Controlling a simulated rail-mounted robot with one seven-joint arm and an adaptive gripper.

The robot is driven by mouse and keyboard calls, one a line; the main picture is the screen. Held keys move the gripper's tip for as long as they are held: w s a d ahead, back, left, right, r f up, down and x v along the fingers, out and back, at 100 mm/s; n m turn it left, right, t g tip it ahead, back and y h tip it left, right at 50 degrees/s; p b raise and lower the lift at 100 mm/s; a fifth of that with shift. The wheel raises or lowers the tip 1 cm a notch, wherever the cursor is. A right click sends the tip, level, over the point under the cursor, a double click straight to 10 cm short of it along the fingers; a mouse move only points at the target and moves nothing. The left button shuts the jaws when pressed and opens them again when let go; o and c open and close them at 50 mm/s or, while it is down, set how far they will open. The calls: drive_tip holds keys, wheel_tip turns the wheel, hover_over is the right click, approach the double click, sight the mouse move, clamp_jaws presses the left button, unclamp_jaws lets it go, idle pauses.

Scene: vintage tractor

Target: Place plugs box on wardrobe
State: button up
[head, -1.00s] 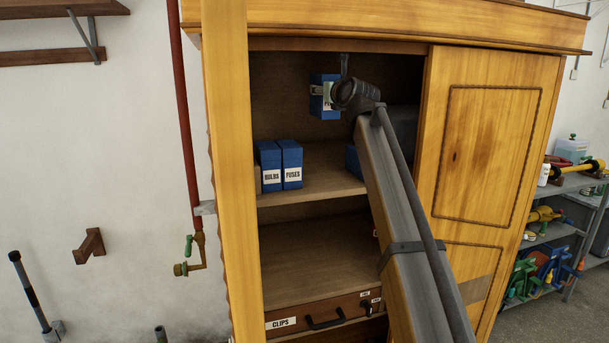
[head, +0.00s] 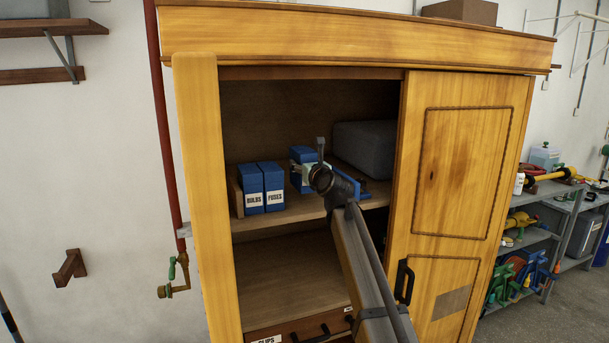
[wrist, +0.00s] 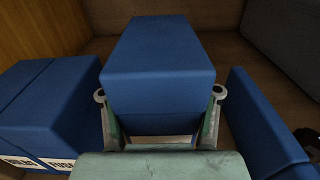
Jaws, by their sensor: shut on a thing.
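A blue box (head: 303,154), apparently the plugs box, is held upright in my gripper (head: 316,168) inside the open left part of the wooden wardrobe (head: 360,38). In the wrist view the fingers (wrist: 160,95) are shut on the box's two sides, and the blue box (wrist: 158,50) fills the middle. It is at or just above the upper shelf (head: 285,214); I cannot tell if it touches. Its label is hidden by my gripper. To its left stand the blue BULBS box (head: 249,188) and FUSES box (head: 272,186), with a gap between.
Another blue object (head: 376,189) lies right of the held box, with a gap; it also shows in the wrist view (wrist: 262,125). A grey case (head: 362,145) sits behind on the right. The wardrobe's right door (head: 470,150) is closed. The lower shelf (head: 280,275) looks empty.

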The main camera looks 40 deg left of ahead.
drive_tip(key=shift+f+p, duration=0.35)
drive_tip(key=shift+f, duration=1.6)
drive_tip(key=shift+f, duration=0.15)
drive_tip(key=o, duration=1.5)
